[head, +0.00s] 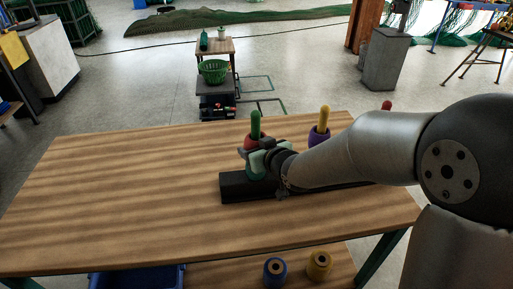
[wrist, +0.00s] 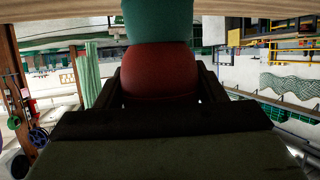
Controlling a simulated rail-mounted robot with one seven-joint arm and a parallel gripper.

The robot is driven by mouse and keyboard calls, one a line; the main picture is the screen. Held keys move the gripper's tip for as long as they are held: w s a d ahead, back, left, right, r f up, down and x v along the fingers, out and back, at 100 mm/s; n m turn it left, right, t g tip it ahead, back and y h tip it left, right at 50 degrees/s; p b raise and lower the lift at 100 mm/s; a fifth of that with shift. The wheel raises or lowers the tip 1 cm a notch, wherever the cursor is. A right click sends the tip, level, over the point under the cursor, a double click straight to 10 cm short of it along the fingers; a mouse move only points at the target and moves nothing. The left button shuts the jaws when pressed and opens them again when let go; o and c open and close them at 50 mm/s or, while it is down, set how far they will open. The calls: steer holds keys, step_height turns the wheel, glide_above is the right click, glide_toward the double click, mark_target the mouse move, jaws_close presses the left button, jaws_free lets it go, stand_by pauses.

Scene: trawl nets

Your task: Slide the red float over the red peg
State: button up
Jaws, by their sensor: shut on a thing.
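A black base (head: 233,188) on the table carries a green peg (head: 255,122), a yellow peg (head: 324,115) and a red peg (head: 387,105). My gripper (head: 256,148) is shut on the red float (head: 250,142), which appears to sit around the green peg, its tip showing above. In the wrist view the red float (wrist: 158,72) fills the space between my fingers. A green float (wrist: 158,22) shows against it on the table side; the wrist picture is upside down. A purple float (head: 318,138) is around the yellow peg. My arm hides the red peg's lower part.
The wooden table (head: 110,200) is clear on the left. A blue spool (head: 275,269) and a tan spool (head: 319,265) stand on the shelf below, near a blue bin (head: 135,280). A cart with a green basket (head: 213,71) stands behind the table.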

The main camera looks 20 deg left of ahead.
steer(key=shift+r, duration=0.15)
steer(key=shift+s+a+r+p, duration=0.1)
steer(key=shift+r+p, duration=3.4)
steer(key=shift+r, duration=0.85)
steer(key=shift+s+a+r+p, duration=0.1)
steer(key=shift+r+p, duration=3.4)
steer(key=shift+r, duration=0.8)
